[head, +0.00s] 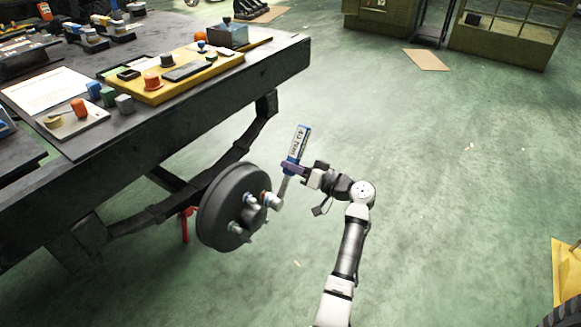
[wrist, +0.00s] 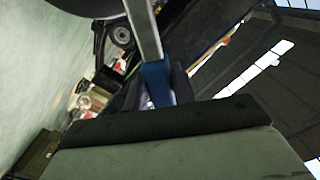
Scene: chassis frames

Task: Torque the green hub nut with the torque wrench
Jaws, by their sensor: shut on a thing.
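My gripper (head: 293,169) is shut on the torque wrench (head: 300,141), beside the wheel hub. The wrench stands tilted, its blue and white labelled grip up and its metal shaft down. Its lower end is close to the right-hand stud of the hub (head: 212,212); I cannot tell whether it is seated on a nut. Several studs with nuts stick out of the hub face, one of them at the lower left (head: 235,227). Their colours are too small to tell which is green. In the wrist view, the wrench's silver shaft (wrist: 143,30) runs up from between my fingers (wrist: 165,88).
The dark workbench (head: 285,62) overhangs the hub on the left. It bears a yellow board (head: 150,96) with knobs, a grey box (head: 228,34) and small parts. A red stand (head: 185,226) shows under the axle. The green floor to the right is mostly free.

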